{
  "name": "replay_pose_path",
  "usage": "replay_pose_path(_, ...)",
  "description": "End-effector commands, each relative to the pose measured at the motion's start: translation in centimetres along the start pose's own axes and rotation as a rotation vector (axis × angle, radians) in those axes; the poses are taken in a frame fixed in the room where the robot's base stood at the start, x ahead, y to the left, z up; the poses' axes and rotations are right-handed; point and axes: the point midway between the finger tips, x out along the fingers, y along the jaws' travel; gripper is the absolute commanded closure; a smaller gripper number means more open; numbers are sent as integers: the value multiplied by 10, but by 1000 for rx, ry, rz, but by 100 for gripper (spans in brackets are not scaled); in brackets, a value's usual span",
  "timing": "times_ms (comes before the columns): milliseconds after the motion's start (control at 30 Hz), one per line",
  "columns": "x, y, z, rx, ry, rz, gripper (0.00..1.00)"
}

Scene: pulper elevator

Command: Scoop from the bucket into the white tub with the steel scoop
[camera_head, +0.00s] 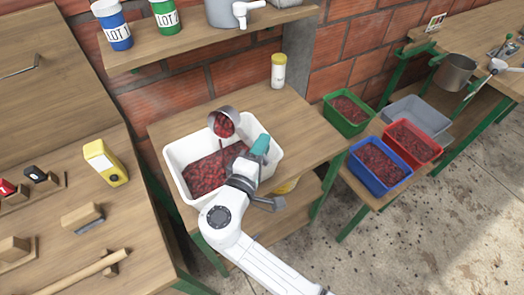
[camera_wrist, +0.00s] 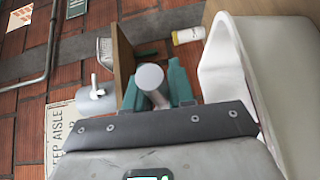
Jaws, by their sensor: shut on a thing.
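The white tub (camera_head: 177,160) stands on the wooden table and holds a bed of red cherries; its pale wall also shows at the right of the wrist view (camera_wrist: 222,68). The steel scoop (camera_head: 224,122) is over the tub's back part, tilted, with red cherries visible in its mouth. My gripper (camera_head: 260,147), with teal fingers, is shut on the scoop's handle above the tub's right side. In the wrist view my gripper (camera_wrist: 156,85) has its fingers on both sides of the grey, round-ended handle (camera_wrist: 151,78).
Green (camera_head: 346,113), blue (camera_head: 381,165) and red (camera_head: 413,142) crates of cherries and a grey crate (camera_head: 418,115) stand to the right. A shelf (camera_head: 190,43) with lidded jars hangs above. The table's right part is clear.

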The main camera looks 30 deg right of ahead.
Motion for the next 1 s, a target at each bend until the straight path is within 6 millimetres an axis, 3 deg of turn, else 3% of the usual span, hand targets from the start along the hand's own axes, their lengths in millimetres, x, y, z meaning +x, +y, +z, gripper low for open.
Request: replay_pose_path(1000,-8,-12,0,-5,9,320,100)
